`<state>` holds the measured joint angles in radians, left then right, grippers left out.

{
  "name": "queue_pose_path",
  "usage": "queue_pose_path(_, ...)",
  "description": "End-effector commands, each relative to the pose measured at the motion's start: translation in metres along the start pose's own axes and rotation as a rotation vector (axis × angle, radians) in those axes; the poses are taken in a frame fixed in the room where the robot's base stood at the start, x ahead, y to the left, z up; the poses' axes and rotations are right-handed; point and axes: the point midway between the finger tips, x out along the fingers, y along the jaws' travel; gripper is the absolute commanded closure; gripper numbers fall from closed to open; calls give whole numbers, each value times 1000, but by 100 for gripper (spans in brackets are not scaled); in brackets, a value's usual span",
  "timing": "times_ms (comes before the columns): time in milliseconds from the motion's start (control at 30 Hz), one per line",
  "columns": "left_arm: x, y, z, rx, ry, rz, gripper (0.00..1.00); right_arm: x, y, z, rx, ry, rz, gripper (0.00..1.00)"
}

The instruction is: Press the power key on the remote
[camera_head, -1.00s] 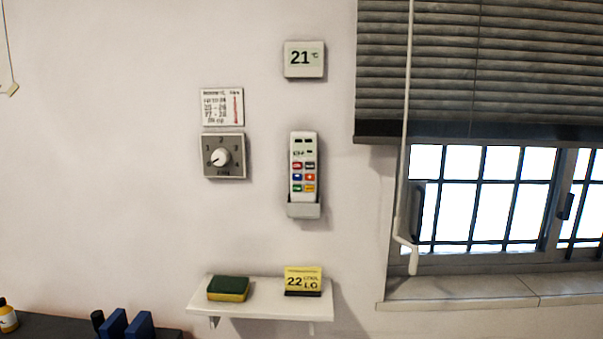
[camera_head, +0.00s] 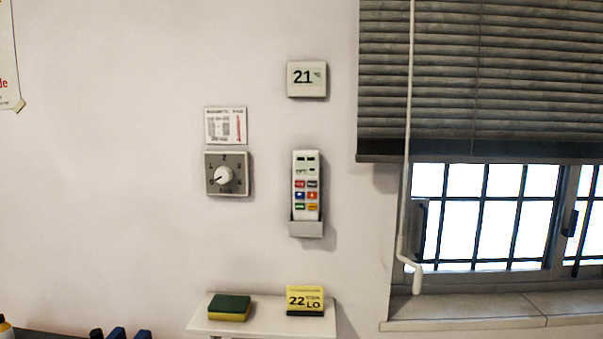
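The remote (camera_head: 307,187) is a white handset with several coloured keys, upright in a grey wall holder (camera_head: 306,229) in the middle of the view. Two dark green keys or marks show at its top, and red, blue, orange, green and yellow keys lie below. The key labels are too small to read, so I cannot tell which one is the power key. Neither of my grippers is in view, and nothing touches the remote.
A display (camera_head: 307,79) reading 21 hangs above the remote. A dial (camera_head: 226,174) and a printed card (camera_head: 226,126) are to its left. Below, a shelf (camera_head: 262,328) holds a sponge (camera_head: 230,307) and a yellow card (camera_head: 305,300). A blind wand (camera_head: 407,150) hangs before the window at right.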

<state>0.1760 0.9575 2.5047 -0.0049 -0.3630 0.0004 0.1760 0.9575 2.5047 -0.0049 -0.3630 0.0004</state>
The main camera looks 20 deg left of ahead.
Motion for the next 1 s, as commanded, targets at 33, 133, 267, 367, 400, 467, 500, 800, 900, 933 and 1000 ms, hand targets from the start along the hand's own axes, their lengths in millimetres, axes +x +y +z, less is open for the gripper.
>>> queue_pose_path(33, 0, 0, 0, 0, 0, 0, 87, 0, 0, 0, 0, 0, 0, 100)
queue_pose_path(133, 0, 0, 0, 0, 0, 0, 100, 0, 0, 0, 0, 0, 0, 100)
queue_pose_path(267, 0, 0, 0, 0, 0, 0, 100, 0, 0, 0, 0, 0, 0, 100)
queue_pose_path(367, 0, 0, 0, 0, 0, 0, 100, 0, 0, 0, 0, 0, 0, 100)
queue_pose_path(400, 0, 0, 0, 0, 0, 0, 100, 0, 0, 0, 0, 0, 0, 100)
queue_pose_path(467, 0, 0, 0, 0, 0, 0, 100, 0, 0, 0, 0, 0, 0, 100)
queue_pose_path(500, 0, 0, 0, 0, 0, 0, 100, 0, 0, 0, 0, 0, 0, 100)
queue_pose_path(800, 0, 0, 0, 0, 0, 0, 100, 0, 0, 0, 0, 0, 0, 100)
queue_pose_path(900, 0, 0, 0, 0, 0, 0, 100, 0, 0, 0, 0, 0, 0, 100)
queue_pose_path(933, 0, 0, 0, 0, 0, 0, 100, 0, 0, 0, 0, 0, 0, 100)
queue_pose_path(1000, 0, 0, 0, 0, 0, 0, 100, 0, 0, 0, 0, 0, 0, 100)
